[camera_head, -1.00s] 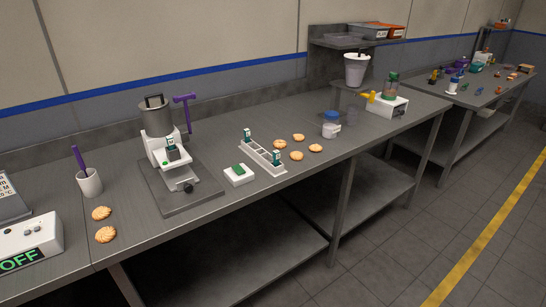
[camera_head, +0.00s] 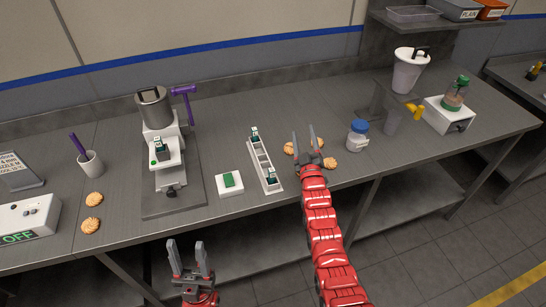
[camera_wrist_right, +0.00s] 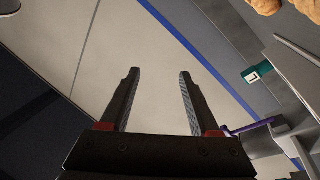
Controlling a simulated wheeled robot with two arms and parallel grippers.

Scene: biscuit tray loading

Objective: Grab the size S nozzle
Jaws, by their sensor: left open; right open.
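A narrow white rack (camera_head: 262,162) stands on the bench. It holds a green nozzle at its far end (camera_head: 254,135) and another at its near end (camera_head: 270,176); their size letters are too small to read, so I cannot tell which is S. A third green piece (camera_head: 162,150) sits in the press. In the right wrist view a teal piece (camera_wrist_right: 256,75) has a white label that looks like L. My right gripper (camera_head: 305,136) is open and empty, right of the rack and over the biscuits. My left gripper (camera_head: 187,246) is open and empty before the bench's front edge.
A white block with a green top (camera_head: 229,188) lies left of the rack. The press (camera_head: 160,170) stands further left. Biscuits (camera_head: 330,163) lie partly behind my right gripper, and a blue-lidded jar (camera_head: 357,140) stands to their right. Bench behind the rack is clear.

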